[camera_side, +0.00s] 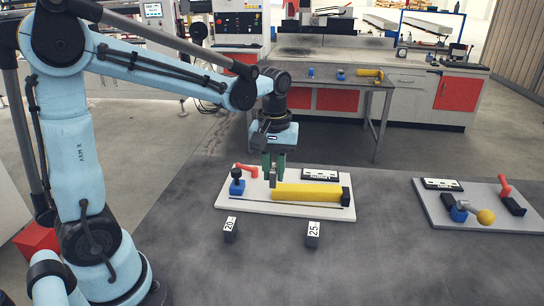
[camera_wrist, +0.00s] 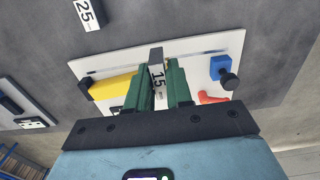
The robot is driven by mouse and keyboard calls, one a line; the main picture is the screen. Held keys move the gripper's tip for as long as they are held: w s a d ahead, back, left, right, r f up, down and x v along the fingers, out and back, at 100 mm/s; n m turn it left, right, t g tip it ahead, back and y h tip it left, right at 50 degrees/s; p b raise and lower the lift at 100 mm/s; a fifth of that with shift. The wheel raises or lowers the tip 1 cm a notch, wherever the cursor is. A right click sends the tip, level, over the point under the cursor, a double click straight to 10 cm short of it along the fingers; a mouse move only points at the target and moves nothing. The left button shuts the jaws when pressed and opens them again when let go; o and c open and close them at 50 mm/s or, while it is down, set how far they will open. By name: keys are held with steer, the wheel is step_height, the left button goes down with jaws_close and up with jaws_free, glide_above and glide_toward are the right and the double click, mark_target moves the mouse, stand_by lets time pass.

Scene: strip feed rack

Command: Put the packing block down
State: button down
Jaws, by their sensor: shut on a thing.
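My gripper (camera_side: 273,170) has green fingers and points down over the white rack plate (camera_side: 232,205). In the wrist view my gripper (camera_wrist: 163,85) is shut on a dark packing block (camera_wrist: 156,57) marked 15. In the side view the block's lower end (camera_side: 272,184) shows below the fingers, near the left end of the yellow bar (camera_side: 305,193). A blue stop with a black knob (camera_side: 237,184) stands left of it. I cannot tell whether the block touches the plate or the bar.
Blocks marked 20 (camera_side: 230,230) and 25 (camera_side: 312,236) stand on the dark table in front of the plate. A red lever (camera_side: 247,170) and a label panel (camera_side: 320,174) are on the plate. A second grey plate (camera_side: 450,215) with fittings is at right. Bare table lies between the plates.

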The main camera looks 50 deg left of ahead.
glide_above(260, 193)
step_height(260, 193, down, 5)
steer(key=shift+d+f, duration=0.1)
steer(key=shift+d, duration=0.05)
steer(key=shift+f, duration=2.05)
steer(key=shift+f, duration=0.15)
steer(key=c, duration=1.3)
jaws_free()
